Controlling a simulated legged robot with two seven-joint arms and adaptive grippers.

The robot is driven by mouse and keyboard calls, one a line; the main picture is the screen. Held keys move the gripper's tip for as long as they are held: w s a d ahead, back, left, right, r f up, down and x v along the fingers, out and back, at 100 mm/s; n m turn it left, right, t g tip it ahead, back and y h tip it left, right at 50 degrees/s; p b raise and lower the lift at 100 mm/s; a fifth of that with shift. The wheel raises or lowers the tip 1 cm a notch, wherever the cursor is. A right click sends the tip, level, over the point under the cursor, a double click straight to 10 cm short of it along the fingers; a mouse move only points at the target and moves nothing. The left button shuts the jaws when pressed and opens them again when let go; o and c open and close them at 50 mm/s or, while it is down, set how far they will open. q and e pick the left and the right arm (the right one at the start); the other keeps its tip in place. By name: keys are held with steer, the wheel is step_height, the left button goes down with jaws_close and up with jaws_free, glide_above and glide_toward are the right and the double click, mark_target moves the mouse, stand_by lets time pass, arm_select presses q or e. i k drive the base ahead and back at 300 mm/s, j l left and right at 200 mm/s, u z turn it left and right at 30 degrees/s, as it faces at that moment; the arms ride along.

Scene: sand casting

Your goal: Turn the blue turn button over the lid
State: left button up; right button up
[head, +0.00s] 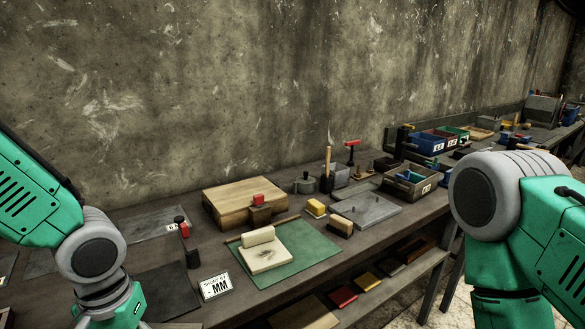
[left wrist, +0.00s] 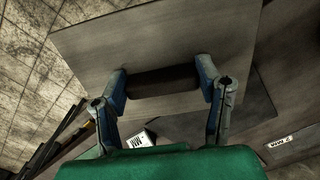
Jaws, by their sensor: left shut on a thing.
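My left gripper (left wrist: 161,82) shows in the left wrist view with its two fingers shut on the ends of a dark bar (left wrist: 161,81). The bar lies across a flat grey panel (left wrist: 130,42), like a handle on a lid; I cannot tell whether it is fixed to it. I cannot make out a blue turn button in either view; the blue on the fingers looks like part of the gripper. In the head view my left arm comes down at the lower left, and its fingers are below the picture edge. My right gripper is out of view.
Dark plates (head: 165,290) lie near my left arm.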

mark_target(397, 176)
steer(key=i+l, duration=0.2)
steer(key=l, duration=0.35)
steer(key=i+l+u, duration=0.15)
steer(key=l, duration=0.35)
steer(key=i+l, duration=0.2)
steer(key=l, duration=0.35)
steer(key=i+l+u, duration=0.1)
steer(key=l, duration=0.45)
steer(key=i+l, duration=0.25)
steer(key=l, duration=0.3)
steer(key=i+l+u, duration=0.15)
steer(key=l, duration=0.4)
steer(key=i+l, duration=0.1)
steer(key=l, duration=0.5)
steer(key=i+l+u, duration=0.1)
steer(key=l, duration=0.45)
